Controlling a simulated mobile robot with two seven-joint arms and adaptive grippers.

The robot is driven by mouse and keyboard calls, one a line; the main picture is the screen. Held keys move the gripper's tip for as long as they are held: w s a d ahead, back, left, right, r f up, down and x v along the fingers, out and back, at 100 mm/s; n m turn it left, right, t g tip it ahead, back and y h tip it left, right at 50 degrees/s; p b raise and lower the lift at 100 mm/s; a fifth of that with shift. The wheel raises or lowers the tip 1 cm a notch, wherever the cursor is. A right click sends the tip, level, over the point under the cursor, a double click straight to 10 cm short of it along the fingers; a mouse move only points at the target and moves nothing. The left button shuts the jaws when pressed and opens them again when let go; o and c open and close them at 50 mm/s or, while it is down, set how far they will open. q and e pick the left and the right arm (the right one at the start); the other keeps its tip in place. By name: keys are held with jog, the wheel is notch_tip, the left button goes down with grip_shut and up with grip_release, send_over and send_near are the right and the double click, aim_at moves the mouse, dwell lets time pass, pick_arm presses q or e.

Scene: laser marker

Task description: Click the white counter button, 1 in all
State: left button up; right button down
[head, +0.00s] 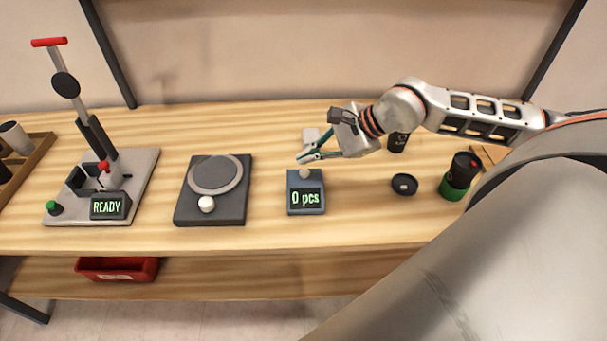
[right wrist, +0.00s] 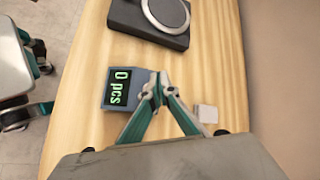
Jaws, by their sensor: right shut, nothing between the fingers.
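The counter (head: 306,203) is a small blue-grey box on the table with a green display reading "0 pcs". Its round whitish button (head: 305,174) is on top, behind the display. My right gripper (head: 301,158) is shut and empty, its teal fingers just above and behind the button in the head view; a small gap seems to show there. In the right wrist view the counter (right wrist: 118,107) lies left of the closed fingertips (right wrist: 157,88), which overlap its edge. The button is hard to make out there. My left gripper does not show in the head view.
A dark plate with a grey ring and white knob (head: 206,204) is left of the counter. Farther left stands the marker press with a "READY" display (head: 107,206). A white block (head: 311,135) lies behind the counter. A black disc (head: 404,184) and a black-green cylinder (head: 459,178) are right.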

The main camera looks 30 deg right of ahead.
jog(key=shift+f, duration=0.8)
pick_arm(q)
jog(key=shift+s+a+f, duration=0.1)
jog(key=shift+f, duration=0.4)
pick_arm(e)
jog(key=shift+r, duration=0.1)
pick_arm(q)
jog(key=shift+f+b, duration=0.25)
jog(key=shift+b, duration=0.1)
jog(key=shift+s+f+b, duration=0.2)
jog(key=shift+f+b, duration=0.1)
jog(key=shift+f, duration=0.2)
pick_arm(e)
jog(key=shift+f, duration=0.5)
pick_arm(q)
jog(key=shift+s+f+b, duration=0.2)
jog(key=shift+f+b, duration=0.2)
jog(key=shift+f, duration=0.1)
pick_arm(e)
jog(key=shift+f, duration=0.5)
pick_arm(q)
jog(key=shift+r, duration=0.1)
pick_arm(e)
jog(key=shift+r, duration=0.1)
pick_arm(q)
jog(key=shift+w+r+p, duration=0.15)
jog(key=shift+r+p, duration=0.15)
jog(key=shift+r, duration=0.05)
pick_arm(e)
jog(key=shift+r, duration=0.85)
